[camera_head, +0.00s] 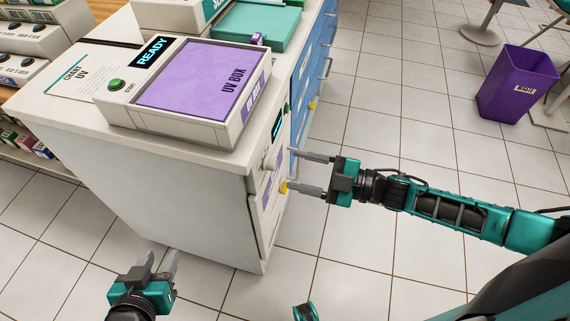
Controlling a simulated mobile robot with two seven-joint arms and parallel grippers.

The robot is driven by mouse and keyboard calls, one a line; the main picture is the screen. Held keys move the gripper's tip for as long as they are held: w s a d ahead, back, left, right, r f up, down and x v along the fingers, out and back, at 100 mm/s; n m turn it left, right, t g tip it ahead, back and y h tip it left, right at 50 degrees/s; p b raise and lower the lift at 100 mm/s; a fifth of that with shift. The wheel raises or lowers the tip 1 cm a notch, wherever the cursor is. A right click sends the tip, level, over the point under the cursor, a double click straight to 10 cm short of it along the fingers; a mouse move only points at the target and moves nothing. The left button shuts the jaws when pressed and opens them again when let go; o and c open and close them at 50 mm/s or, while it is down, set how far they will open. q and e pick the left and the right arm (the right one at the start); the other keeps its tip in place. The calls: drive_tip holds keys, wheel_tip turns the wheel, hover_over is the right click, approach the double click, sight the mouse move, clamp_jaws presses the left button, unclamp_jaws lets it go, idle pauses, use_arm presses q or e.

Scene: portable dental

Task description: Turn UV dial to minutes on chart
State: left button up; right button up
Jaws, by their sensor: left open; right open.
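The UV box (200,85), with a purple lid, sits on the white cabinet's top. Its small display (153,52) reads READY, and a green start button (116,85) is beside it. The UV chart (75,76) lies flat to its left; its figures are too small to read. A pale knob (266,161), perhaps the dial, shows edge-on at the cabinet's front; its setting cannot be read. My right gripper (291,170) is open in front of that face, its lower fingertip close to a yellow knob (283,187). My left gripper (160,258) is open and empty, low beside the cabinet.
The white cabinet (160,185) stands between my grippers. Blue drawers (310,80) with handles continue beyond it. A teal case (255,25) stands behind the UV box. A purple bin (515,85) is at the far right. The tiled floor at right is mostly clear.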

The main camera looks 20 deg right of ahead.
drive_tip(key=v, duration=0.8)
drive_tip(key=shift+a, duration=0.2)
